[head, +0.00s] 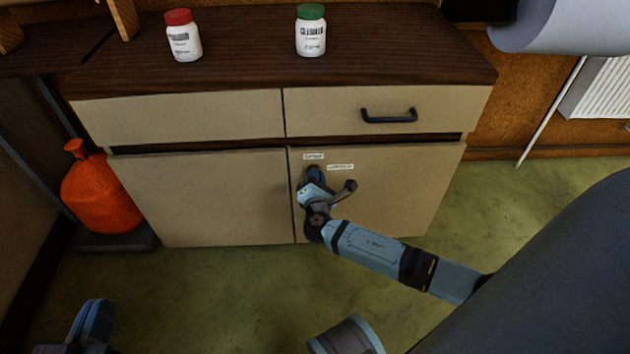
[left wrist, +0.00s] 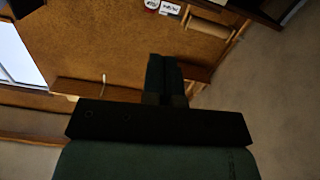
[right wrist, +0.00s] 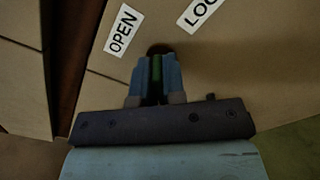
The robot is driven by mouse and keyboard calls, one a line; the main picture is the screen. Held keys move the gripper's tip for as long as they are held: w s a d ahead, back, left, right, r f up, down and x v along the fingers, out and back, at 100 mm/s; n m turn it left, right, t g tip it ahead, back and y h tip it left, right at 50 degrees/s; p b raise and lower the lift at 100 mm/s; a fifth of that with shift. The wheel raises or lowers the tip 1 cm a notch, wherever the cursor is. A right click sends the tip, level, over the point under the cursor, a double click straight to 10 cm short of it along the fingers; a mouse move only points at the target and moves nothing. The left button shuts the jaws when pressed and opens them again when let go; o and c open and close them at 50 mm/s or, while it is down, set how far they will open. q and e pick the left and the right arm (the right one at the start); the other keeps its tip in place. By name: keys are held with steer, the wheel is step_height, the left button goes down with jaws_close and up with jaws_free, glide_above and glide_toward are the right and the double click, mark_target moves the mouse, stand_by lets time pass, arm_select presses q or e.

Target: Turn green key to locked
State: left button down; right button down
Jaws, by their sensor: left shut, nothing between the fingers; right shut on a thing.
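My right gripper (head: 314,174) is at the right door of the cabinet, just below two small white labels. In the right wrist view its fingers (right wrist: 156,82) are shut on the green key (right wrist: 156,68); only a narrow green strip shows between them. A dark round spot on the door shows just behind the key. The OPEN label (right wrist: 123,29) is up and left of the key; the partly cut-off LOCKED label (right wrist: 200,11) is up and right. The labels look tilted there. The key's exact angle is hard to tell.
The cabinet's right door (head: 410,185) is flush with the left door (head: 215,195). A drawer handle (head: 389,116) sticks out above. A red-capped bottle (head: 184,38) and a green-capped bottle (head: 311,32) stand on top. An orange container (head: 98,190) stands at the left.

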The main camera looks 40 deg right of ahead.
steer(key=m+b, duration=0.1)
steer(key=m, duration=0.1)
steer(key=shift+d+f+m+b, duration=0.1)
steer(key=shift+f+m+b, duration=0.1)
steer(key=shift+m+b, duration=0.2)
steer(key=shift+m, duration=0.4)
steer(key=shift+m+b, duration=0.7)
steer(key=shift+m, duration=0.5)
steer(key=shift+r+m, duration=0.1)
steer(key=shift+m, duration=0.6)
arm_select(q)
steer(key=w+m, duration=0.1)
steer(key=w+a+m+t+h, duration=0.1)
steer(key=m, duration=0.1)
steer(key=shift+a+r, duration=0.15)
steer(key=shift+r, duration=0.2)
steer(key=shift+f, duration=0.1)
arm_select(e)
steer(key=shift+m, duration=0.3)
steer(key=shift+d, duration=0.1)
steer(key=c, duration=1.2)
jaws_free()
arm_select(q)
steer(key=shift+t, duration=0.3)
